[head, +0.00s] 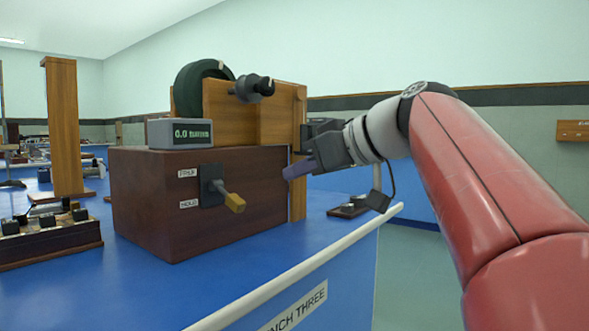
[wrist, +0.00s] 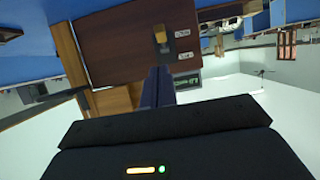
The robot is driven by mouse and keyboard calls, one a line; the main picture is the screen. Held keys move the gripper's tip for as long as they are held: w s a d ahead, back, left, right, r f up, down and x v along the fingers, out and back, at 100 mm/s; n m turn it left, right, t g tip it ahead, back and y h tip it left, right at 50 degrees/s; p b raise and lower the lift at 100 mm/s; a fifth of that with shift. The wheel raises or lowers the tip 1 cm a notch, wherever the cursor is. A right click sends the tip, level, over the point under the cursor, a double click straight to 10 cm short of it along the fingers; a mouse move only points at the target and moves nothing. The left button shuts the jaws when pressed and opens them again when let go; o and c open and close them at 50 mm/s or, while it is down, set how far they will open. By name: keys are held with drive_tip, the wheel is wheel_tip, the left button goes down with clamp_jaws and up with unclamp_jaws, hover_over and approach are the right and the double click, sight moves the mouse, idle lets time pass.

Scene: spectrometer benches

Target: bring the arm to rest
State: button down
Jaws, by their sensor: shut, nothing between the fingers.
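My gripper (head: 290,171) is at the end of my red and grey arm, shut and empty, just to the right of a dark wooden box (head: 150,210) on the blue bench. Its purple-blue fingers point left toward the box; whether they touch it I cannot tell. In the wrist view the closed fingers (wrist: 158,72) point at the box (wrist: 115,45). The knob also shows in the wrist view (wrist: 160,34), beyond the fingertips.
A wooden post (head: 62,125) and a switch box (head: 48,238) stand at left. The bench's pale front rail (head: 300,272) runs below my arm. Open floor lies at right.

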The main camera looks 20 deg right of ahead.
drive_tip(key=s+f+m+g+h+p, duration=0.1)
drive_tip(key=s+f+m+h+p, duration=0.1)
drive_tip(key=s+f, duration=0.4)
drive_tip(key=s+f+m+g+h+p, duration=0.2)
drive_tip(key=s+f, duration=0.4)
drive_tip(key=f, duration=0.9)
drive_tip(key=s+a+f+m+g+h+p, duration=0.1)
drive_tip(key=s+f+m+g+h+p, duration=0.1)
drive_tip(key=s+f, duration=0.4)
wheel_tip(320, 180, down, 5)
drive_tip(key=shift+s+m+h, duration=0.3)
drive_tip(key=shift+m+h, duration=0.3)
drive_tip(key=shift+h, duration=0.3)
drive_tip(key=shift+a, duration=0.1)
